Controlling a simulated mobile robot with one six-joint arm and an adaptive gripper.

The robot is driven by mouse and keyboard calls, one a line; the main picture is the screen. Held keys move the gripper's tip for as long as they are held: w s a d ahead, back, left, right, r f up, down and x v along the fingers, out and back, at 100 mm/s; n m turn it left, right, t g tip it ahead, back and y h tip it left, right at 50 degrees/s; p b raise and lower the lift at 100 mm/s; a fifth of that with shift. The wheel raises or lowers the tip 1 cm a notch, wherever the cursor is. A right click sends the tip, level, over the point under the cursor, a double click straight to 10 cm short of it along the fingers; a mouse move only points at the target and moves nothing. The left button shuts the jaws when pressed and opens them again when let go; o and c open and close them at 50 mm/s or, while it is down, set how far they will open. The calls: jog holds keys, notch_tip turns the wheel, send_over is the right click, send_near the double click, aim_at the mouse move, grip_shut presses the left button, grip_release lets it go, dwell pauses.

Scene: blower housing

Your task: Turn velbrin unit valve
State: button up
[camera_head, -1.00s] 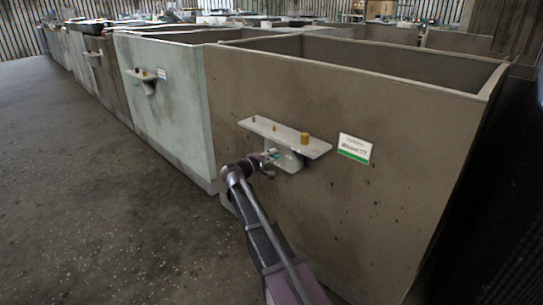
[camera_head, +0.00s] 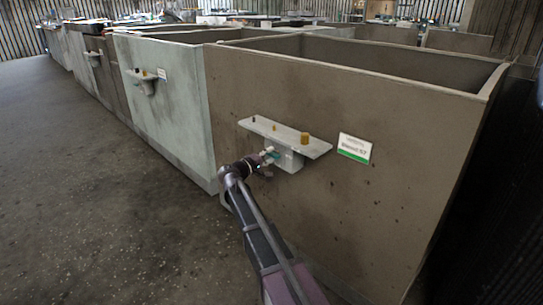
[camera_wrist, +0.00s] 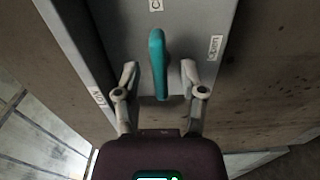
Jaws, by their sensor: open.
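The valve has a teal lever handle (camera_wrist: 158,62) in the middle of the wrist view, pointing down the picture toward my gripper. It is mounted on a grey box (camera_wrist: 190,20) on the brown tank wall. My gripper (camera_wrist: 158,72) is open, with one finger on each side of the handle and a visible gap on both sides. In the head view my gripper (camera_head: 266,158) is at the valve box (camera_head: 290,158) under a grey shelf (camera_head: 285,137); the handle is mostly hidden there.
A white and green label (camera_head: 355,148) is on the brown tank (camera_head: 400,130), right of the shelf. Small labels flank the handle in the wrist view, the right one (camera_wrist: 214,47) among them. A pale tank (camera_head: 170,110) stands to the left. The floor (camera_head: 90,200) at left is clear.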

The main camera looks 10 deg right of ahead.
jog(key=v, duration=1)
jog(key=shift+s+a, duration=0.25)
jog(key=shift+a, duration=0.05)
jog(key=s+d+f+m+g+y+p, duration=0.35)
jog(key=s+d+f+g+y, duration=0.45)
jog(key=s+d, duration=0.45)
jog(key=s+a+f+m+g+y+p, duration=0.1)
jog(key=s+f+m+y, duration=0.15)
jog(key=s, duration=0.55)
jog(key=s+a+f+m+g+y+p, duration=0.1)
jog(key=s+f+y, duration=0.25)
jog(key=s, duration=0.45)
notch_tip(320, 180, up, 39)
jog(key=p, duration=3.8)
jog(key=shift+w+a+y, duration=0.15)
jog(key=shift+w+y, duration=0.1)
jog(key=shift+y, duration=0.15)
